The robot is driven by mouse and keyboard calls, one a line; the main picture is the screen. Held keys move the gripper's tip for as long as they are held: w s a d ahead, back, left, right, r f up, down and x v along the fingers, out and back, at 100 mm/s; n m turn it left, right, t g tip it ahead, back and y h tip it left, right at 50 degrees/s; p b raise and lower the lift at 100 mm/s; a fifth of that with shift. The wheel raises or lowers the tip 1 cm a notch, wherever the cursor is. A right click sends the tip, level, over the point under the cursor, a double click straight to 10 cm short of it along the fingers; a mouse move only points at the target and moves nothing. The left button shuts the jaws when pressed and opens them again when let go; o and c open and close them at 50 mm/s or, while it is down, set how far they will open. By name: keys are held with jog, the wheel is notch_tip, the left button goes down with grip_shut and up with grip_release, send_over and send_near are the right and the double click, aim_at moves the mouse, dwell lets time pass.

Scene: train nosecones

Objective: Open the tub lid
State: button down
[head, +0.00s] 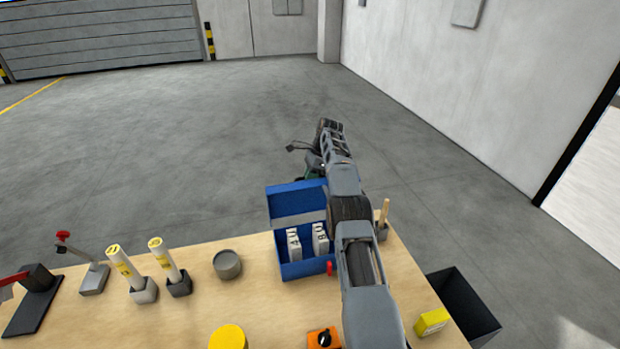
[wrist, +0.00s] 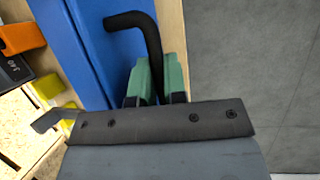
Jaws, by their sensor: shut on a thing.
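The blue tub (head: 308,268) stands on the wooden table, with two white numbered pieces (head: 320,237) inside. Its blue lid (head: 297,204) is raised at the far side, leaving the inside in view. In the wrist view, a blue surface (wrist: 75,50) runs along the left, and a black bent handle (wrist: 130,20) reaches down between my green fingers. My gripper (wrist: 158,75) is shut on this handle. In the head view my gripper is beyond the lid, mostly hidden by my arm, which also covers the tub's right side.
A grey round container (head: 227,265) and two white labelled cylinders (head: 170,260) stand left of the tub. A yellow round thing (head: 229,338) and an orange box (head: 323,338) are nearer. A black bin (head: 465,305) is off the table's right edge. Open floor lies beyond the table.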

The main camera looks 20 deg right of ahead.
dwell(0.3)
jog(key=c, duration=1.5)
grip_release()
jog(key=shift+o, duration=0.2)
